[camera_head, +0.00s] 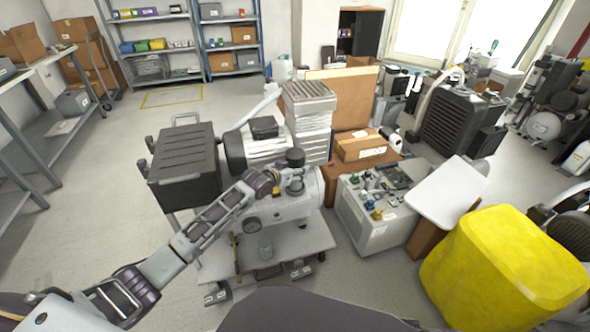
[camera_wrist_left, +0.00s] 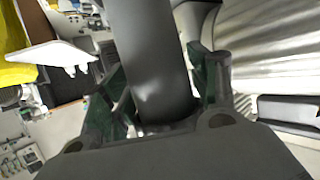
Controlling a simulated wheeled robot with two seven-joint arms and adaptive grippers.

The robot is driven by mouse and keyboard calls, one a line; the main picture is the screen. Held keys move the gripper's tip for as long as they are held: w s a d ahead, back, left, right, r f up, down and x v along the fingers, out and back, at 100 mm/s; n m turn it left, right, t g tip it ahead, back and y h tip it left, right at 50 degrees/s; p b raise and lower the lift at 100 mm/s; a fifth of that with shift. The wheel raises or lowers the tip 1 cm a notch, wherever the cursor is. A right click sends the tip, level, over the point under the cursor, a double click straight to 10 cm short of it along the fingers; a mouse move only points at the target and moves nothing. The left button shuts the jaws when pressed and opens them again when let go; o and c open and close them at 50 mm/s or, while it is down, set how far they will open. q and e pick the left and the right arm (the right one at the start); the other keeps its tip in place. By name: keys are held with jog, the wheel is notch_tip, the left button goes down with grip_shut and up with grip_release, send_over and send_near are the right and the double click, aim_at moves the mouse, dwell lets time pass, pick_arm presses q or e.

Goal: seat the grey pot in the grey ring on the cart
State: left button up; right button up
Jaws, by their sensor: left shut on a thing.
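My left gripper (camera_head: 278,182) reaches in over the cart (camera_head: 313,242) from the left, in front of the compressor. In the left wrist view its two fingers (camera_wrist_left: 160,95) are shut around a dark grey cylinder, the grey pot (camera_wrist_left: 150,60). In the head view the pot (camera_head: 295,158) shows as a dark round top just beyond the fingertips, above the white compressor tank. The gripper and wrist hide part of it. My right gripper is not in view.
A dark ribbed box (camera_head: 185,165) stands left of the compressor (camera_head: 265,150). A grey unit with fittings (camera_head: 372,230), a cardboard box (camera_head: 362,145) and a yellow covered object (camera_head: 500,265) stand to the right. Open floor lies at the left.

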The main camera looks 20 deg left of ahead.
pick_arm(q)
jog(key=shift+r+p, duration=0.1)
jog(key=shift+p, duration=0.45)
dwell(0.8)
dwell(0.7)
jog(key=shift+p, duration=0.5)
jog(key=shift+f, duration=0.6)
dwell(0.9)
jog(key=o, duration=0.9)
jog(key=shift+o, duration=0.2)
jog(key=shift+s+f, duration=0.1)
jog(key=shift+f, duration=0.05)
